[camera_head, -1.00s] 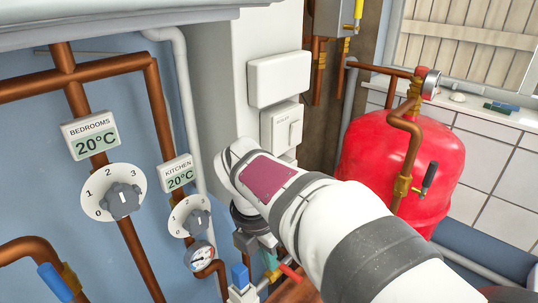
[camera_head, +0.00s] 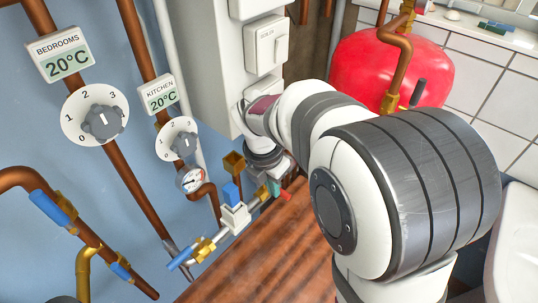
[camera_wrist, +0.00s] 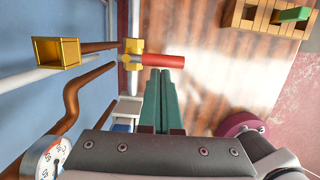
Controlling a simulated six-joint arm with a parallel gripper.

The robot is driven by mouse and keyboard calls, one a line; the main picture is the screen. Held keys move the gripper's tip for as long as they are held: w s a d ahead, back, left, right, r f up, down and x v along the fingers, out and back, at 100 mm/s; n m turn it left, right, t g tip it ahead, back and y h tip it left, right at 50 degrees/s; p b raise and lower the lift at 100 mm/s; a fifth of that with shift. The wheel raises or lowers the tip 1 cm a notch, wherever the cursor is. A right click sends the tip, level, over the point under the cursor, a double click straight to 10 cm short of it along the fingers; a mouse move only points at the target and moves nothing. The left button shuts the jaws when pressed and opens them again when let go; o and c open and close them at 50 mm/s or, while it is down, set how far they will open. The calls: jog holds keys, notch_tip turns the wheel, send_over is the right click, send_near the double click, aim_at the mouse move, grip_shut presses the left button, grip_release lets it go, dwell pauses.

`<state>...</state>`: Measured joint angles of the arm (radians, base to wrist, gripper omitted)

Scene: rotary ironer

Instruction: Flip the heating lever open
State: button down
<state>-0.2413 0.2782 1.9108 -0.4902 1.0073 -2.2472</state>
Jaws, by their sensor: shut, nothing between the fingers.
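A red lever (camera_wrist: 160,61) on a brass valve (camera_wrist: 133,50) sticks out sideways to the right from a pipe in the wrist view. In the head view its red end (camera_head: 286,194) shows small beside my gripper. No label marks it as the heating lever. My gripper (camera_wrist: 165,76) has green fingers, shut and empty, with tips right at the lever's near side. I cannot tell whether they touch it. In the head view the fingers (camera_head: 274,188) are mostly hidden behind my wrist.
A brass square funnel (camera_wrist: 56,53) and copper pipes lie left of the fingers. A pressure gauge (camera_wrist: 46,158) is close at lower left. Blue-handled valves (camera_head: 55,210) sit on pipes at left. A red tank (camera_head: 385,68) stands behind my arm. The wooden surface (camera_head: 250,265) is clear in front.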

jog(key=shift+w+d, duration=0.6)
jog(key=shift+d, duration=0.35)
dwell(0.9)
jog(key=shift+w+d, duration=0.25)
jog(key=shift+w, duration=0.05)
jog(key=w+n, duration=0.1)
jog(key=w, duration=0.1)
jog(key=w+d+n, duration=0.1)
jog(key=shift+w, duration=0.35)
dwell(0.5)
jog(key=shift+a, duration=0.15)
jog(key=shift+s+a, duration=0.3)
jog(key=shift+a, duration=0.4)
